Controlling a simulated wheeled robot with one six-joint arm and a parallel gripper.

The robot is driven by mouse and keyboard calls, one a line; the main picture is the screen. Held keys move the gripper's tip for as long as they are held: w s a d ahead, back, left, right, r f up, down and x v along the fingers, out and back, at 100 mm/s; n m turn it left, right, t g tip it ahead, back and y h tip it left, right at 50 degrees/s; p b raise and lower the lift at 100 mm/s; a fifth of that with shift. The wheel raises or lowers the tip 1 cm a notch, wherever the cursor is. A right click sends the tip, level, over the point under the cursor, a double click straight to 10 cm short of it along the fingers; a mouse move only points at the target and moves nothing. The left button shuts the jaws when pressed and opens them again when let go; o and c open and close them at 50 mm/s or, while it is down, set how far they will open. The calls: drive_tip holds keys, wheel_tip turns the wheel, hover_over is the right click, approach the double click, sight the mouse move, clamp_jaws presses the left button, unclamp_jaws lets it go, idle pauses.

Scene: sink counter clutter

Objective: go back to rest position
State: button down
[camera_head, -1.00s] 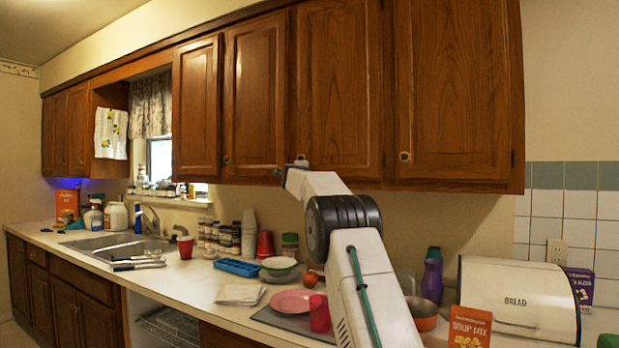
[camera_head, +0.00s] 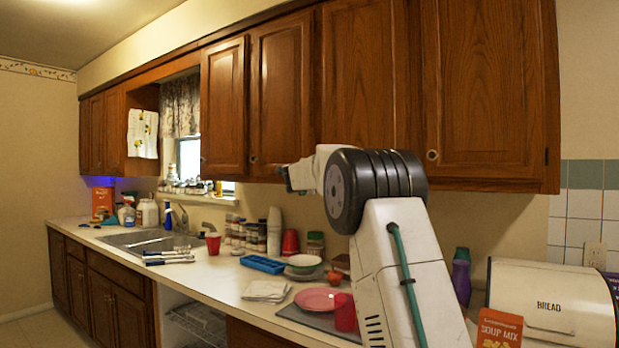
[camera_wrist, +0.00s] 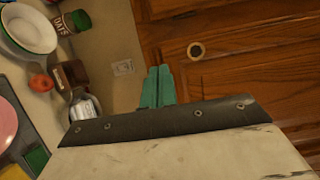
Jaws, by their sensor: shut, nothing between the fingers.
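My gripper shows in the wrist view with its two teal fingertips (camera_wrist: 158,88) pressed together and nothing between them. It points toward the wall and the wooden cabinet doors (camera_wrist: 235,50). In the head view my arm rises at the right of centre, and its end (camera_head: 288,178) hangs in the air in front of the upper cabinets (camera_head: 365,80), above the counter. The fingers are too small to make out there.
The counter (camera_head: 215,283) below holds a pink plate (camera_head: 316,299), a red cup (camera_head: 345,312), a blue tray (camera_head: 262,264), stacked bowls (camera_head: 304,262) and several jars. A bread box (camera_head: 550,300) and a soup mix box (camera_head: 499,328) stand at right. The sink (camera_head: 150,240) is at left.

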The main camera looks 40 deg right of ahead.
drive_tip(key=w+a+f+n+t+y, duration=0.3)
drive_tip(key=a+f+n+y, duration=0.4)
drive_tip(key=a+f+n, duration=0.15)
drive_tip(key=s+a+f+n+g+y, duration=0.1)
drive_tip(key=s+a+f+n+y, duration=0.25)
drive_tip(key=a, duration=0.35)
drive_tip(key=s+a+f+n+g+y, duration=0.1)
drive_tip(key=s+a+f+n+y, duration=0.1)
drive_tip(key=s+a+n, duration=0.3)
drive_tip(key=s+a+f+n+g+y, duration=0.1)
drive_tip(key=s+a+f+y, duration=0.15)
drive_tip(key=a, duration=0.55)
drive_tip(key=s+a+f+n+g, duration=0.2)
drive_tip(key=s+a+f, duration=0.15)
drive_tip(key=s, duration=0.35)
drive_tip(key=s+a+f+n+g+y, duration=0.1)
drive_tip(key=s+a+f+n+g, duration=0.2)
drive_tip(key=s, duration=0.5)
drive_tip(key=s+a+f+n+g, duration=0.1)
drive_tip(key=s+a+f+g, duration=0.1)
drive_tip(key=s+a, duration=0.35)
drive_tip(key=s+a+f+n+g+h, duration=0.1)
drive_tip(key=s+f+n, duration=0.1)
drive_tip(key=s, duration=1)
drive_tip(key=s+a+f+n+g, duration=0.1)
drive_tip(key=s+f+n, duration=0.1)
drive_tip(key=s, duration=1.1)
drive_tip(key=shift+f+g+h, duration=0.3)
drive_tip(key=shift+g+h, duration=0.1)
drive_tip(key=shift+s, duration=0.1)
